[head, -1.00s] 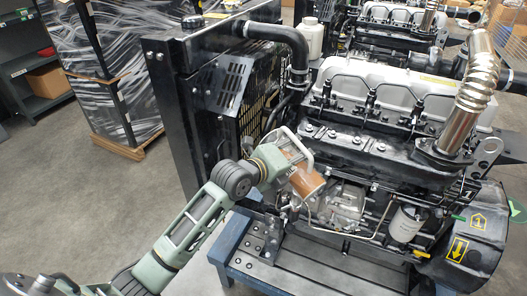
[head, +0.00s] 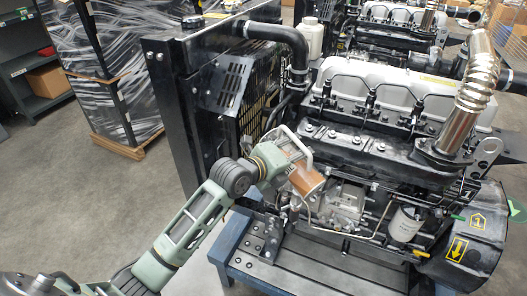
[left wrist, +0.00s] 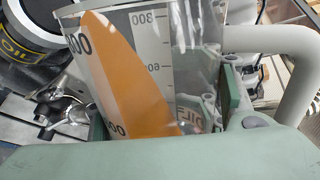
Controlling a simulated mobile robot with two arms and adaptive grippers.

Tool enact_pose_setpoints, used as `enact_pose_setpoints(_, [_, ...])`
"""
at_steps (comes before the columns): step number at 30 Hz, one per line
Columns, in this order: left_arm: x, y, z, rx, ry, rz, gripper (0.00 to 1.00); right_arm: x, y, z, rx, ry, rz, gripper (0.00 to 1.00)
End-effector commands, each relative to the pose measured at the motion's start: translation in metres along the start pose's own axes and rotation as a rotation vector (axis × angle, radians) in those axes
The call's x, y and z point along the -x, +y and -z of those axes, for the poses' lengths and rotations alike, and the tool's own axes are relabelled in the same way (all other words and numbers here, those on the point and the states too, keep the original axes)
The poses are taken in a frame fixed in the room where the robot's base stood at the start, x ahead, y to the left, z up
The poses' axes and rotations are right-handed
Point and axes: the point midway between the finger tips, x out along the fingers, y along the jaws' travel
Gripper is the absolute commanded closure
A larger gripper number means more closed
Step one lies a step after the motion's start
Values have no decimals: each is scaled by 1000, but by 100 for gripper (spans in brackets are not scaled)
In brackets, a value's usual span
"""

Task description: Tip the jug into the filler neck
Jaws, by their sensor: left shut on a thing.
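A clear jug (head: 309,182) with orange-brown liquid and a pale handle is held tilted in front of the engine. In the left wrist view the jug (left wrist: 150,70) shows printed volume marks, and the liquid's surface slants steeply across them. My left gripper (head: 284,166) is shut on the jug; its green fingers (left wrist: 168,112) show on both sides of it. A black ring with yellow "OIL" lettering (left wrist: 22,38), which looks like the filler neck, is at upper left in the wrist view, beside the jug. I cannot tell whether liquid is flowing out. My right gripper is not in view.
The engine (head: 400,110) with its metal exhaust pipe (head: 475,92) stands just behind and right of the jug. The black radiator frame (head: 185,110) rises at left. A blue stand (head: 245,282) is below. Open floor (head: 80,210) lies at left.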

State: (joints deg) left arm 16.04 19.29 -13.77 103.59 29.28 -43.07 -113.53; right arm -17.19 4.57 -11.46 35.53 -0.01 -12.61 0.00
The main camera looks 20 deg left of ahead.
Motion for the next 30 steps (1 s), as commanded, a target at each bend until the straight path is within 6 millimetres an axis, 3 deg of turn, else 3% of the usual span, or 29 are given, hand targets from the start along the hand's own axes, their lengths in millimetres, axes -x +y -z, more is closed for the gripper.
enact_pose_setpoints(30, [1,-3,-4,31,10,4,100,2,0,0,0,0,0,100])
